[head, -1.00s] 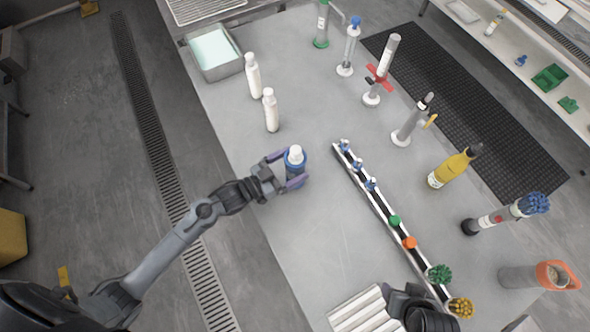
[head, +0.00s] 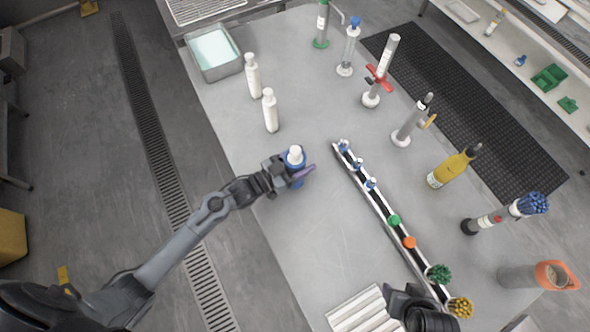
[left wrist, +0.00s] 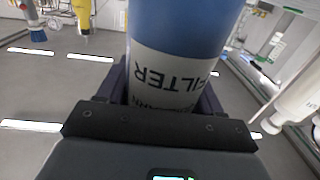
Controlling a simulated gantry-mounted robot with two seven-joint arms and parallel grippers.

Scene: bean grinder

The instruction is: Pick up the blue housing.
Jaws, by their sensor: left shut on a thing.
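The blue housing (head: 297,183) with a white top (head: 295,154) is in the middle of the head view, near the table's left edge. My left gripper (head: 300,171) is shut on it, with a purple finger showing on its right side. In the left wrist view the blue housing (left wrist: 188,35) fills the upper middle, with a white label reading "FILTER" upside down between the fingers. I cannot tell whether its base touches the table. My right arm shows as a dark part at the bottom of the head view, but its gripper fingers are not visible.
Two white bottles (head: 270,110) stand behind the housing. A long narrow rack (head: 378,205) with small coloured parts lies to the right. Several bottles and tools, including a yellow bottle (head: 452,168), stand farther right. The table between housing and rack is clear.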

